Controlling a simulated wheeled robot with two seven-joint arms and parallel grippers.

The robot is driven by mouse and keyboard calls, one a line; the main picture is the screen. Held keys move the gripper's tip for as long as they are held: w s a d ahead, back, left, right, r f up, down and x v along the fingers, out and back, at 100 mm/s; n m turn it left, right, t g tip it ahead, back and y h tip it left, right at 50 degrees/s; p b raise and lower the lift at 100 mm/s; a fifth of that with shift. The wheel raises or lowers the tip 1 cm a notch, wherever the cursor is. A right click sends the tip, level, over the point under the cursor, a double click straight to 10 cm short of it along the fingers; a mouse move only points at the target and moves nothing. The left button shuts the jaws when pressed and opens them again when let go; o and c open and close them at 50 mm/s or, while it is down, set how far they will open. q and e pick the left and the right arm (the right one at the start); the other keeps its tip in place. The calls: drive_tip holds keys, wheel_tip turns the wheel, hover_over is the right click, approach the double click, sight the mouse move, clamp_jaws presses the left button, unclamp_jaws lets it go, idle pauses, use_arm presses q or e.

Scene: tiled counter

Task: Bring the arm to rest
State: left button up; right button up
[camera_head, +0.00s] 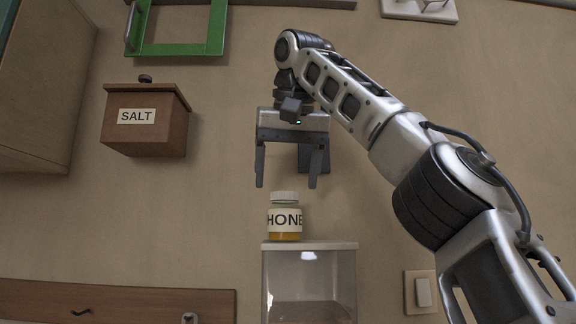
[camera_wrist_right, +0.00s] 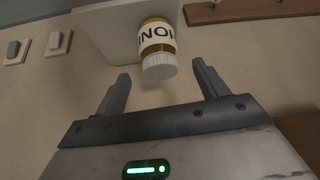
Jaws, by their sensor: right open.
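My right gripper (camera_head: 286,182) is open and empty, its two fingers pointing down just above a honey jar (camera_head: 285,222). The jar has a white lid, a label with "HONE" visible and amber content at its base. It stands upright on top of a clear-sided box (camera_head: 309,246) with a pale top. The right wrist view shows the jar (camera_wrist_right: 157,48) beyond the open fingertips of the right gripper (camera_wrist_right: 160,85), apart from both fingers. My right arm reaches in from the lower right. My left gripper is not in view.
A wooden salt box (camera_head: 146,122) hangs on the wall at left, beside a wooden cabinet (camera_head: 40,85). A green frame (camera_head: 176,48) is above it. A light switch (camera_head: 422,291) is at the lower right and a wooden rail (camera_head: 120,300) at the lower left.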

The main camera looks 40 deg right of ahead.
drive_tip(key=shift+v, duration=0.85)
